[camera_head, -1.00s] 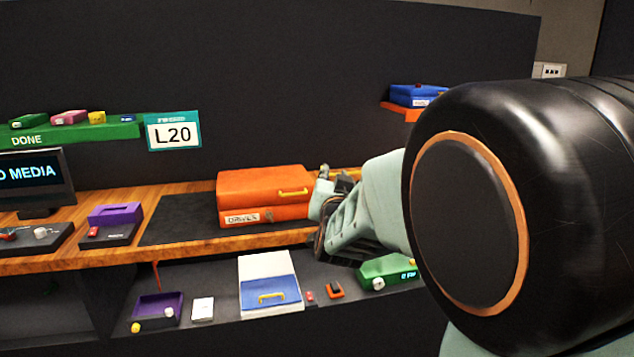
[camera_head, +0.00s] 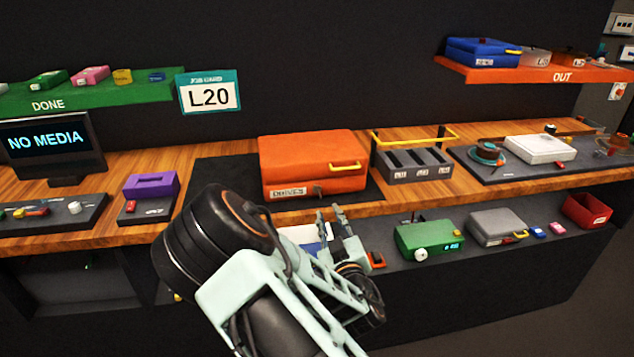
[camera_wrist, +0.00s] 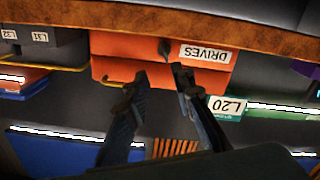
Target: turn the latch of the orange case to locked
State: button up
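The orange case (camera_head: 310,158) is shut on a dark mat on the wooden bench, with a yellow handle (camera_head: 345,167) and a DRIVES label (camera_head: 288,191) on its front. Its small dark latch (camera_head: 318,190) is right of the label at the lower front edge. My gripper (camera_head: 334,215) is in front of and below the case, its fingers apart and empty. In the wrist view the picture is upside down: the case (camera_wrist: 120,68) and latch (camera_wrist: 164,48) are ahead of my open gripper (camera_wrist: 158,76). I cannot tell the latch's exact setting.
A grey rack (camera_head: 412,170) with a yellow bar stands right of the case. A purple holder (camera_head: 150,187) stands to the left. A lower shelf holds a green device (camera_head: 430,237) and a grey case (camera_head: 497,226). An orange OUT shelf (camera_head: 545,72) is at upper right.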

aim_at(318, 192)
jog(key=shift+y, duration=0.3)
jog(key=x, duration=1)
jog(key=shift+w+a+f+p, duration=0.25)
jog(key=shift+a+p, duration=0.05)
jog(key=shift+p, duration=0.1)
grip_shut()
